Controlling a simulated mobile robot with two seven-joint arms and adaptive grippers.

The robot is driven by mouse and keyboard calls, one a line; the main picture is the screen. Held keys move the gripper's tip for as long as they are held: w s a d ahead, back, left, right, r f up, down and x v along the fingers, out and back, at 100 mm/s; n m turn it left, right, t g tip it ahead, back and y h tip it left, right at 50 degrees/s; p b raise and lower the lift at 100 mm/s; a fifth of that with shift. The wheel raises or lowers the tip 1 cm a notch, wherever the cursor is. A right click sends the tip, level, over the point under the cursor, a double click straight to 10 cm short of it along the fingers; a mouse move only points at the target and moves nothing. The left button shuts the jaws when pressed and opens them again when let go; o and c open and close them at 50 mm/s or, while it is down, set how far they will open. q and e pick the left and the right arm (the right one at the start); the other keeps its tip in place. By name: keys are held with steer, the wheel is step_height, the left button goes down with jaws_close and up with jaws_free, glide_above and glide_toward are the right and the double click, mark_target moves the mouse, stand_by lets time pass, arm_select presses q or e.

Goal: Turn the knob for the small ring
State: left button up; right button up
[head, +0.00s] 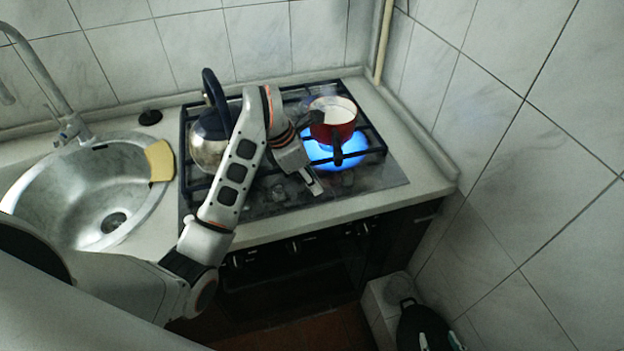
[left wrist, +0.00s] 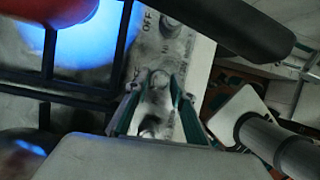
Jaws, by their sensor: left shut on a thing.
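My left gripper (head: 314,186) reaches down to the front strip of the hob (head: 275,198), in front of the red pot (head: 345,114). The control panel (left wrist: 175,45) there bears the marks OFF and HI, with another knob (left wrist: 170,22) further up. A blue flame (head: 348,155) burns beneath the red pot, which holds something white. Which ring the held knob serves cannot be told. My right gripper is not in view.
A steel kettle (head: 207,140) stands on the left of the hob, partly behind my arm. A tiled wall (head: 500,140) closes the right side. A dark handle (left wrist: 225,22) crosses near the gripper in the wrist view.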

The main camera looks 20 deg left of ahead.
arm_select(q)
steer(key=m, duration=0.2)
steer(key=m+g, duration=0.1)
steer(key=m, duration=0.1)
steer(key=shift+w+a+m+g+h, duration=0.1)
steer(key=shift+w+m+g+h, duration=0.1)
steer(key=shift+m+g+h, duration=0.1)
steer(key=m+g, duration=0.1)
steer(key=m, duration=0.3)
steer(key=shift+g, duration=0.4)
steer(key=shift+m, duration=0.4)
steer(key=o, duration=1.1)
steer(key=shift+v, duration=3.75)
steer(key=shift+w, duration=0.1)
